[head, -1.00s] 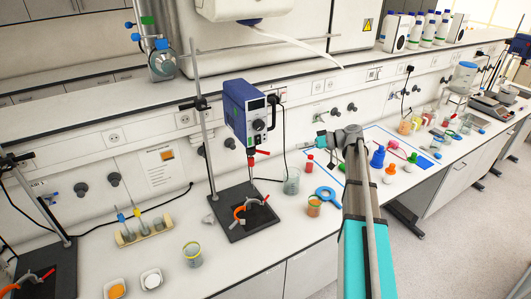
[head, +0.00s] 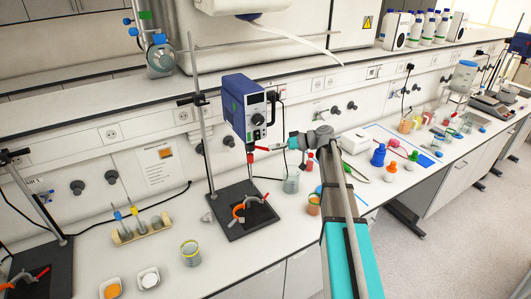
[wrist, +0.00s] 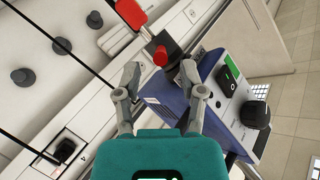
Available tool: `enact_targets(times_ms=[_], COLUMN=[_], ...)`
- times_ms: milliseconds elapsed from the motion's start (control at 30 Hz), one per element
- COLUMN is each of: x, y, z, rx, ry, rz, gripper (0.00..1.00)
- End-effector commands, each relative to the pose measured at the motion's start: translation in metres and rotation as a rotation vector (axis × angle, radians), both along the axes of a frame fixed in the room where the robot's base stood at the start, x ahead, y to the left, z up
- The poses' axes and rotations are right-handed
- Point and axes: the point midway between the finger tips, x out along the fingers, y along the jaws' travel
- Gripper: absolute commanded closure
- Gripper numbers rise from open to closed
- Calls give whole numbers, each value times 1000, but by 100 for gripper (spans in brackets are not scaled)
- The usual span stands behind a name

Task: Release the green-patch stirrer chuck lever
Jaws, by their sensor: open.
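The blue overhead stirrer (head: 243,108) hangs on a stand above a dark base plate. Its green patch shows on the face in the wrist view (wrist: 231,68). Red parts, including the lever (head: 260,149), sit at the chuck below the housing. In the wrist view a round red knob (wrist: 160,56) lies between and just past my fingertips, and a flat red paddle (wrist: 131,12) is at the upper left. I cannot tell for sure which is the lever's handle. My gripper (head: 289,145) is open and empty, just right of the chuck; it also shows in the wrist view (wrist: 159,74).
A clamp with orange grips (head: 240,212) is low over the base plate (head: 238,228). A glass beaker (head: 291,183) and an orange-filled jar (head: 314,204) stand near my arm. A second stand (head: 38,207) is at the far left. A vial rack (head: 140,232) is left of the base.

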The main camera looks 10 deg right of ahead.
Motion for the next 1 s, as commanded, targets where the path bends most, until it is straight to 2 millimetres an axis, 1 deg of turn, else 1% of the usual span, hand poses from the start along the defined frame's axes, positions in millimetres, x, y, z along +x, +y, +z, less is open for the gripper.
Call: enact_targets(times_ms=[33, 100, 300, 433, 700, 733, 767, 900, 967, 1000], x=[2, 5, 9, 10, 11, 11, 10, 10, 10, 10], y=[7, 15, 30, 33, 34, 34, 34, 34, 34, 34], z=[-4, -7, -10, -11, -11, -11, -11, -11, -11, -11], rx=[0, 0, 0, 0, 0, 0, 0, 0, 0, 0], ry=[0, 0, 0, 0, 0, 0, 0, 0, 0, 0], rz=[1, 1, 1, 1, 1, 1, 1, 1, 1, 1], gripper=[48, 48, 48, 48, 48, 50, 55, 81, 93, 100])
